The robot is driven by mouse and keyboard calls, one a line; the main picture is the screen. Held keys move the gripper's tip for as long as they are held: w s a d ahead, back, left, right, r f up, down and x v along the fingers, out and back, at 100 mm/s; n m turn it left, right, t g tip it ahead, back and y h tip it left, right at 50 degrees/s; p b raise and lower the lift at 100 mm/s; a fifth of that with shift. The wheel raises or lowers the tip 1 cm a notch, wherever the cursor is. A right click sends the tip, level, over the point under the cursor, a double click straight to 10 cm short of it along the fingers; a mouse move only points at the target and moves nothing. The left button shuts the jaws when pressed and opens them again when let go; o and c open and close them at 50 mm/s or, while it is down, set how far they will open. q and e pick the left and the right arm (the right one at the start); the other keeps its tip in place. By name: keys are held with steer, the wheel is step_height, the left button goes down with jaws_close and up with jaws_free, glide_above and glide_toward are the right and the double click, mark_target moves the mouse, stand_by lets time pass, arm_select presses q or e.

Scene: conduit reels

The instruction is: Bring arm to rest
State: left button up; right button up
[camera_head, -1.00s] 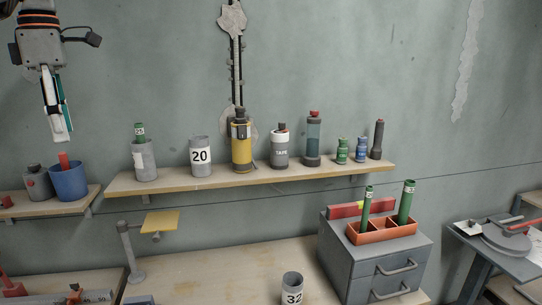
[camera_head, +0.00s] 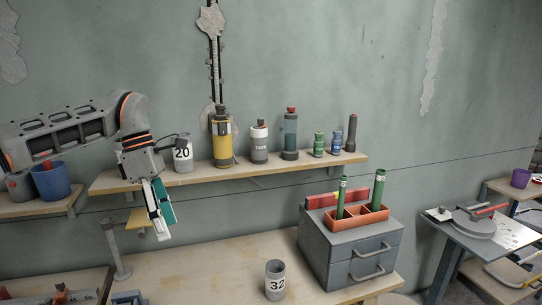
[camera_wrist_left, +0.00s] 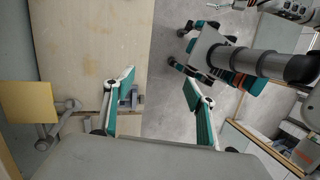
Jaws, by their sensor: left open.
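My left arm comes in from the left in the head view, in front of the wall shelf. Its gripper (camera_head: 158,209) hangs fingers down over the workbench, near the small yellow plate on its stand. In the left wrist view the two teal-lined fingers of this gripper (camera_wrist_left: 160,95) are spread wide with nothing between them. The workbench (camera_wrist_left: 90,40) and the grey floor show below them. My right gripper is not in the head view.
The shelf (camera_head: 265,168) holds the cup marked 20 (camera_head: 183,155), a yellow canister (camera_head: 222,145) and several bottles. A cup marked 32 (camera_head: 275,282) and a grey drawer cabinet (camera_head: 350,250) stand on the bench. The yellow plate (camera_wrist_left: 25,102) is close to the left gripper.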

arm_select(q)
steer(key=s+d+f+g+h, duration=0.1)
steer(key=s+d+f+h, duration=0.2)
steer(key=d+f, duration=0.45)
steer(key=s+d+f+g+h, duration=0.2)
steer(key=s+d+f, duration=0.15)
steer(key=d, duration=0.75)
steer(key=s+d+r+n+t+h, duration=0.1)
steer(key=s+d+n+t+h, duration=0.1)
steer(key=d+n+h, duration=0.4)
steer(key=s+d+n+t+h, duration=0.2)
steer(key=s+d+n+h, duration=0.15)
steer(key=d+h, duration=0.4)
steer(key=w+a+f+n+t+y, duration=0.2)
steer(key=a+f+n+t+y, duration=0.55)
steer(key=n, duration=0.55)
steer(key=w+a+f+n+t+y, duration=0.35)
steer(key=a+f+n+t, duration=0.4)
steer(key=n, duration=0.65)
steer(key=s+a+f+n+g+y, duration=0.1)
steer(key=s+a+f+n+y, duration=0.3)
steer(key=s+a+f, duration=0.3)
steer(key=s+a+f+n+g+y, duration=0.2)
steer(key=s+a+f+n+y, duration=0.2)
steer(key=s+f, duration=0.8)
steer(key=a+f+n, duration=0.2)
steer(key=a+f, duration=0.1)
steer(key=a, duration=0.1)
steer(key=shift+g, duration=0.3)
